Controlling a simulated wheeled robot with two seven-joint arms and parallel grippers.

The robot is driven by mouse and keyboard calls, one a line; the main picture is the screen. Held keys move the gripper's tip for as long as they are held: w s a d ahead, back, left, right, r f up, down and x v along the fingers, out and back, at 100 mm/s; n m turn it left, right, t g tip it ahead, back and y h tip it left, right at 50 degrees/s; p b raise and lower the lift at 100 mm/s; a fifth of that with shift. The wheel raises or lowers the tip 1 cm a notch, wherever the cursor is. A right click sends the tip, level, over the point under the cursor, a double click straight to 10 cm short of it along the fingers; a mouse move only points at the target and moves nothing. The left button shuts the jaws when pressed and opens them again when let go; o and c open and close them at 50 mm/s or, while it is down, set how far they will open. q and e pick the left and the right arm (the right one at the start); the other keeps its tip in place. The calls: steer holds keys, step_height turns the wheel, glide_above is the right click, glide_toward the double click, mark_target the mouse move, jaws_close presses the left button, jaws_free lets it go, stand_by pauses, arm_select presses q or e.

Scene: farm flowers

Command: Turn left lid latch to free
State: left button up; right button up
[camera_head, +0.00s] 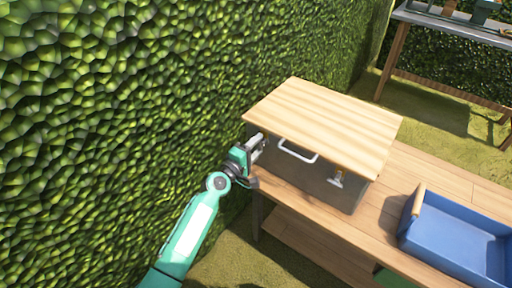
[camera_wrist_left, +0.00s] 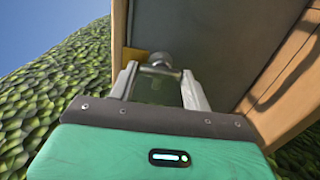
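A grey box with a pale wooden lid (camera_head: 325,115) stands on a wooden table in the head view. Its front (camera_head: 310,180) carries a white handle (camera_head: 298,152) and a metal right latch (camera_head: 336,179). My left gripper (camera_head: 258,142) is at the left end of the box front, under the lid edge, and hides the left latch in the head view. In the left wrist view, the left latch (camera_wrist_left: 160,64) shows as a metal knob between and just beyond the fingertips (camera_wrist_left: 160,76). The fingers are apart, with small gaps beside the knob. My right gripper is out of view.
A blue tray (camera_head: 455,245) with a wooden handle sits on the table (camera_head: 385,207) right of the box. A tall green hedge (camera_head: 130,110) rises close on the left. Another table (camera_head: 450,28) stands at the back right.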

arm_select(q)
steer(key=o, duration=0.3)
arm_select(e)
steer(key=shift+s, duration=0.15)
arm_select(q)
steer(key=v, duration=1.3)
steer(key=shift+s+a, duration=0.25)
steer(key=shift+s, duration=0.05)
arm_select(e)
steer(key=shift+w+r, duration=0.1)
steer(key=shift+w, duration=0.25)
